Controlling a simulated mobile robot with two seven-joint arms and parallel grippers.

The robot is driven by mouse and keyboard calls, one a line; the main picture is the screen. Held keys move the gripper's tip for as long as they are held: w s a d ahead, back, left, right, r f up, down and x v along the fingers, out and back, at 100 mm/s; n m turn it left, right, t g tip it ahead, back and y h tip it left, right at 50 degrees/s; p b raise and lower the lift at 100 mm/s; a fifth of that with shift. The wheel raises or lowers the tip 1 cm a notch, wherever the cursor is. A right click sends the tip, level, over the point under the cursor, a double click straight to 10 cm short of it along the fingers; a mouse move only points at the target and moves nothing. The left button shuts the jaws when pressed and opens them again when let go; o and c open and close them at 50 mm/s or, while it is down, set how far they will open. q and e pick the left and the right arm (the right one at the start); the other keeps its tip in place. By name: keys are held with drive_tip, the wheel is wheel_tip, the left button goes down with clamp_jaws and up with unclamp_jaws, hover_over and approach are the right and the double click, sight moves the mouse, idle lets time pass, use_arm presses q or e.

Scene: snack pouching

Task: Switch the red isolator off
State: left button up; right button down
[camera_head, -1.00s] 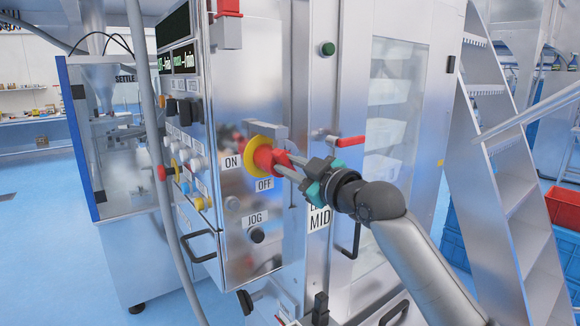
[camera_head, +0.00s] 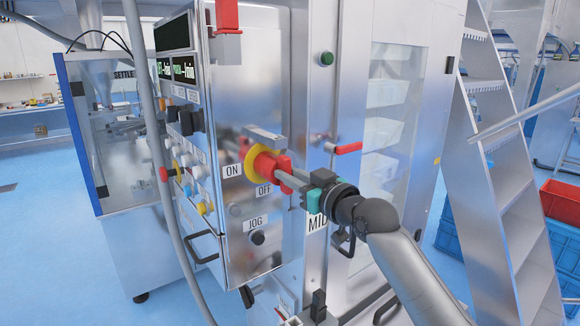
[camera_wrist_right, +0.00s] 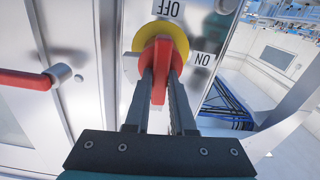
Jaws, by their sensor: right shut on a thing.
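The red isolator (camera_head: 265,164) is a red rotary handle on a yellow disc (camera_head: 250,163), on the steel cabinet's front face. The ON label (camera_head: 232,171) is left of it and the OFF label (camera_head: 264,190) below it. My right gripper (camera_head: 284,178) is shut on the red handle. In the right wrist view the gripper (camera_wrist_right: 160,80) has one finger on each side of the handle (camera_wrist_right: 160,62). There the handle stands upright, roughly in line with the upside-down OFF label (camera_wrist_right: 171,8); the ON label (camera_wrist_right: 202,58) is to the side. My left gripper is out of view.
A red lever handle (camera_head: 348,148) sticks out from the door right of the isolator. A black JOG button (camera_head: 258,238) is below it. A grey hose (camera_head: 158,150) hangs along the cabinet's left side. Metal stairs (camera_head: 510,190) stand at right.

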drive_tip(key=shift+m, duration=0.5)
drive_tip(key=shift+f+p, duration=0.1)
drive_tip(key=shift+p, duration=0.2)
drive_tip(key=c, duration=0.8)
unclamp_jaws()
drive_tip(key=shift+o, duration=0.2)
drive_tip(key=shift+d, duration=0.1)
drive_tip(key=b+v, duration=0.2)
drive_tip(key=v, duration=1.3)
drive_tip(key=shift+s, duration=0.1)
